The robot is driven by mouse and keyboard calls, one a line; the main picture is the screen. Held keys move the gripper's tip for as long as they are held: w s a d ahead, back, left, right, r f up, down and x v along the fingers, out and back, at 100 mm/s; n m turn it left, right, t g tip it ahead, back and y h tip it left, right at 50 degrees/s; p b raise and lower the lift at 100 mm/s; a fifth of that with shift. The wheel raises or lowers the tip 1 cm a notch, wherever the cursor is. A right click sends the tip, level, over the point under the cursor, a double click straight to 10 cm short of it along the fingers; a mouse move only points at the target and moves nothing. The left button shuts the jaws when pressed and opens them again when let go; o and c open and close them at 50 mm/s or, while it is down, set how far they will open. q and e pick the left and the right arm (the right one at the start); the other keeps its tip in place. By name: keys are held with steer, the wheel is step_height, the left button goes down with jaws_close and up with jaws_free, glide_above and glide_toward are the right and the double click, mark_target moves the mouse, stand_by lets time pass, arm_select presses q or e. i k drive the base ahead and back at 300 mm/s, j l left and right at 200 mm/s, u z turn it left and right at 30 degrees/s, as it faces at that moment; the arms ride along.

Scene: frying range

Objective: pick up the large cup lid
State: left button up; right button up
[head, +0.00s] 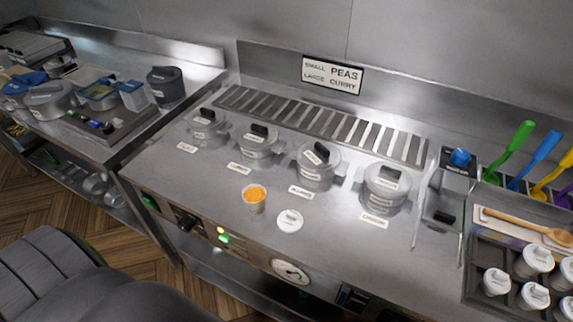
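A white round lid (289,220) with a small printed label lies flat on the steel counter near its front edge. It is just right of a cup (254,199) that is open on top and filled with something orange. The lid and cup appear close together but apart. I cannot tell from the label whether this is the large lid. Neither of my grippers is in view.
Several lidded pots (317,167) with black handles stand in a row behind the cup. A sign (332,75) reads small peas, large curry. A rack of white-lidded cups (470,292) is at the right. Counter right of the lid is clear.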

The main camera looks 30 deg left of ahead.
mark_target(289, 221)
steer(key=u, duration=1.15)
